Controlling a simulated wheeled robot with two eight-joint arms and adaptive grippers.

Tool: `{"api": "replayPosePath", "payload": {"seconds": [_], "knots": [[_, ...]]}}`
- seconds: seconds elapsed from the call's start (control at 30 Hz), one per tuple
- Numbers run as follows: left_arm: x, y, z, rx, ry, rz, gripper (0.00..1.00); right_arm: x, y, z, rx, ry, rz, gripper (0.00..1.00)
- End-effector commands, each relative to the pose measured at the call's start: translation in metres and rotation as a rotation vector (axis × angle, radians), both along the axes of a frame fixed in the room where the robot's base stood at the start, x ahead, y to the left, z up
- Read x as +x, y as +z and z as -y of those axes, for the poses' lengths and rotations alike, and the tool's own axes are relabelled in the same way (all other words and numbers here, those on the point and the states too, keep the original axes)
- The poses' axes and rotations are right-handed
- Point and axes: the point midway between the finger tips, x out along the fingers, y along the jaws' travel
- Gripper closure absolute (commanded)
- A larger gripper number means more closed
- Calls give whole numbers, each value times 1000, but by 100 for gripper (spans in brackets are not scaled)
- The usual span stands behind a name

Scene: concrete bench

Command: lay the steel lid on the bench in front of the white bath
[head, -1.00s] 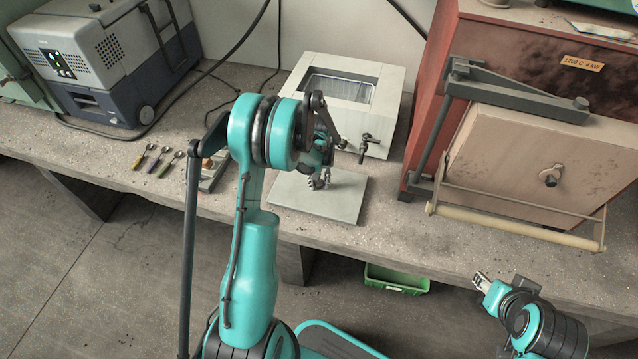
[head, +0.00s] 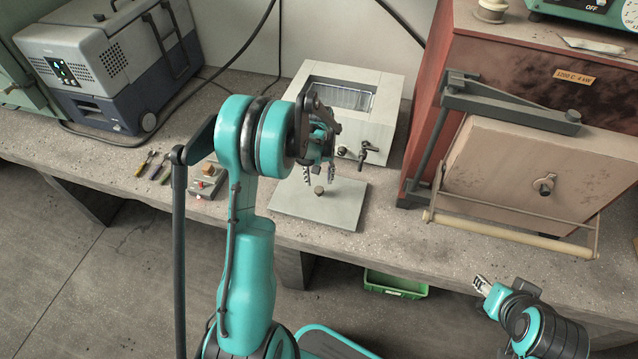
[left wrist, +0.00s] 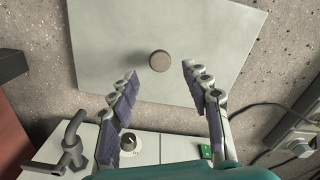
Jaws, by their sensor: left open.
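The steel lid (head: 335,204) lies flat on the bench in front of the white bath (head: 382,113). It is a pale square plate with a small round knob (head: 319,190) on top. My left gripper (head: 320,178) is open above the lid, apart from the knob. In the left wrist view the lid (left wrist: 215,30) fills the top, and its knob (left wrist: 159,61) shows between and beyond the spread fingers (left wrist: 158,75). The bath's front with tap and dial (left wrist: 127,141) shows below. My right gripper (head: 482,286) is at the lower right, over the floor in the picture, small and empty-looking.
A red furnace (head: 520,50) with a beige door (head: 530,165) and handle bar stands right of the bath. A grey-blue machine (head: 105,70) stands at the left. Small tools (head: 152,165) and a small block (head: 207,178) lie left of the lid. A green crate (head: 395,284) sits below the bench.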

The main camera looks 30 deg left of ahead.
Motion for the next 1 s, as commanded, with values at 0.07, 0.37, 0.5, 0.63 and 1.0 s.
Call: {"api": "replayPosePath", "payload": {"seconds": [0.07,0.37,0.5,0.63,1.0], "knots": [[0,21,0,0,0,0,52,0,9,0,0,0,0,60],[-1,56,1,1,-4,3,52,0,18,0,0,0,0,60],[-9,82,15,12,-45,42,52,0,18,0,0,0,0,60],[-29,125,41,36,-132,121,52,0,18,0,0,0,0,60],[-125,204,117,125,-418,399,52,0,18,0,0,0,0,60]]}}
